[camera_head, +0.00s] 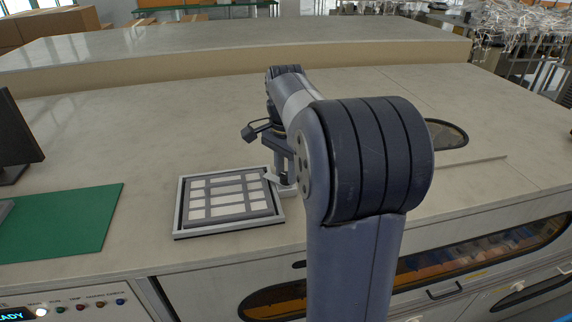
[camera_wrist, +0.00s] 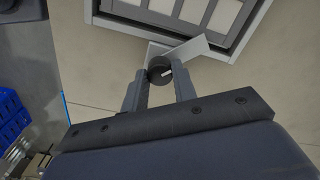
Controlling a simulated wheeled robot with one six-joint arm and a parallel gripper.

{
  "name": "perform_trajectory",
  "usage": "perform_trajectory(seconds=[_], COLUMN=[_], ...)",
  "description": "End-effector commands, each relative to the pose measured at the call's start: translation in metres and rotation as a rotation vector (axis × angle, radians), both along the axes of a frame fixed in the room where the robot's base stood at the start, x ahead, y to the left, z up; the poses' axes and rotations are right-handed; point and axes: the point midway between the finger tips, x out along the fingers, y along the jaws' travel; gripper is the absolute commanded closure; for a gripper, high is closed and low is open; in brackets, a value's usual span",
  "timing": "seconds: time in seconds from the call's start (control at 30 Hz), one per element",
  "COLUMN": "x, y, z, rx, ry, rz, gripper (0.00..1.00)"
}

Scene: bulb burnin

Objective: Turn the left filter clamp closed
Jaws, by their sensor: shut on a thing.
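The filter (camera_head: 229,197) lies in a square light frame on the bench top, with pale cells divided by grey bars. In the wrist view, the filter (camera_wrist: 192,12) shows only in part at the top. A filter clamp has a round black knob (camera_wrist: 158,66) with a white mark and a pale flat bar (camera_wrist: 190,50). The bar slants up and right from the knob, and its end reaches the frame's edge. My gripper (camera_wrist: 160,86) is shut on the knob, one finger on each side. In the head view, my gripper (camera_head: 286,172) is beside the filter's right edge, partly hidden by my arm.
A green mat (camera_head: 65,222) and a dark monitor (camera_head: 12,140) are at the left. A dark oval opening (camera_head: 447,134) is in the bench at the right. The bench top (camera_head: 150,120) behind the filter is clear. Blue crates (camera_wrist: 12,125) stand beyond the bench edge.

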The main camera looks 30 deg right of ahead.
Motion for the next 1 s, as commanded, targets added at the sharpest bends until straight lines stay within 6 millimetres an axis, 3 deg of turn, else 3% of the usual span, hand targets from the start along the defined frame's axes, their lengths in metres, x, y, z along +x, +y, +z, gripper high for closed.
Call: perform_trajectory(seconds=[0.6, 1.0], x=[0.0004, 0.0004], y=[0.0001, 0.0001], z=[0.0007, 0.0008], rx=[0.0, 0.0], ry=[-0.002, -0.002], rz=[0.556, 0.755], gripper=[0.96, 0.96])
